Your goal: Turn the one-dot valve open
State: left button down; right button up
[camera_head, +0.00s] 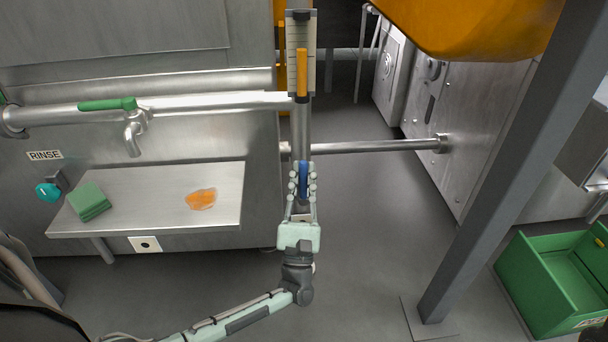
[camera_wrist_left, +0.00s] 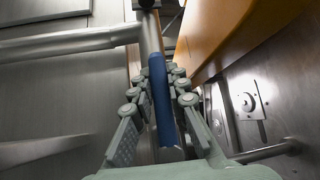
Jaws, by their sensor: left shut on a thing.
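A blue valve handle (camera_head: 303,184) points along the vertical steel pipe (camera_head: 301,128) in the middle of the head view. My left gripper (camera_head: 303,172) is shut on this blue handle, with fingers on both sides. The left wrist view shows the blue handle (camera_wrist_left: 160,100) lengthwise between the fingers. An orange handle (camera_head: 302,70) lies upright higher on the same line. A green handle (camera_head: 107,104) lies along the left horizontal pipe, above a spout. A white plate with one black dot (camera_head: 145,244) is on the shelf front; which valve it marks is unclear. My right gripper is out of view.
A steel shelf (camera_head: 130,188) at left holds a green sponge (camera_head: 89,201) and an orange smear. A horizontal pipe (camera_head: 375,146) runs right to a steel machine. A grey post (camera_head: 500,165) and green crate (camera_head: 548,285) stand at right. Floor between is clear.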

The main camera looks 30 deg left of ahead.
pick_arm(q)
jog(key=c, duration=1.5)
grip_release()
jog(key=shift+o, duration=0.2)
jog(key=shift+r, duration=0.1)
notch_tip(320, 180, up, 10)
jog(key=shift+f, duration=0.1)
